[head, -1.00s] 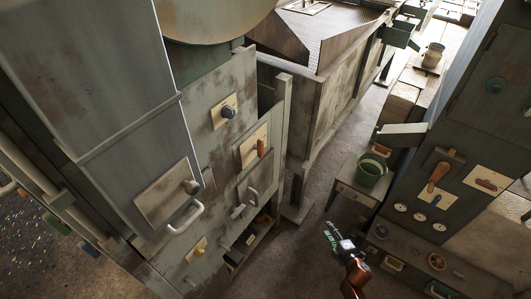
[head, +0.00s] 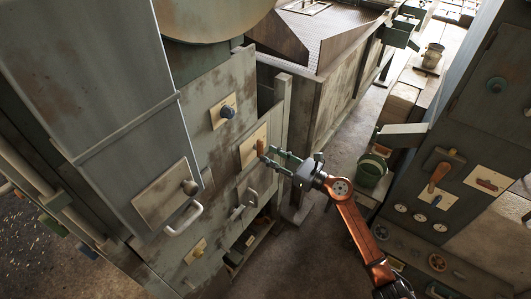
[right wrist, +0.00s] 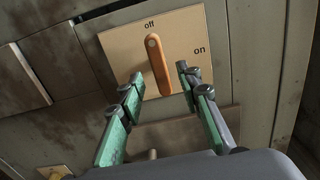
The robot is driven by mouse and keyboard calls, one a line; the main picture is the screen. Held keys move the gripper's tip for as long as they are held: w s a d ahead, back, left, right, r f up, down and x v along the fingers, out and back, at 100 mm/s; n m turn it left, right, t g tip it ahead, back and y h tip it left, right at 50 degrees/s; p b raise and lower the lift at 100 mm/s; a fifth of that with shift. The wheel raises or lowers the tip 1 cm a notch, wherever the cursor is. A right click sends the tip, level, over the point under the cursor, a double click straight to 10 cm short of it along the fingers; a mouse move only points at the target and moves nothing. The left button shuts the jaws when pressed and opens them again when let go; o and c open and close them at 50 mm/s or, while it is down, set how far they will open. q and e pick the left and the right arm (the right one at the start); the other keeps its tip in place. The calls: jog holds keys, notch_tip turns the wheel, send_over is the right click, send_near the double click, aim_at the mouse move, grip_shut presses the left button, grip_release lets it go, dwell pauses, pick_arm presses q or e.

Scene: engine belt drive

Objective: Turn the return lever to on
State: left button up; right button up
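The return lever (right wrist: 157,64) is an orange handle on a tan plate (right wrist: 112,48) marked "off" at the top and "on" at the right. It stands nearly upright in the right wrist view, its upper end just below "off". In the head view the lever (head: 260,147) is on the plate (head: 246,149) of the grey-green cabinet. My right gripper (right wrist: 160,74) is open, with one fingertip on each side of the lever's lower part. Gaps show on both sides. The right gripper (head: 267,156) also shows at the plate in the head view. My left gripper is not in view.
A dark knob (head: 227,112) is above the plate and a pale handle (head: 252,196) below it. A green bucket (head: 371,170) is on a small table to the right. Another control cabinet (head: 440,213) stands at the right. Floor between the cabinets is open.

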aim_at(258, 148)
jog(key=shift+x, duration=1.35)
jog(key=shift+c, duration=0.4)
grip_shut()
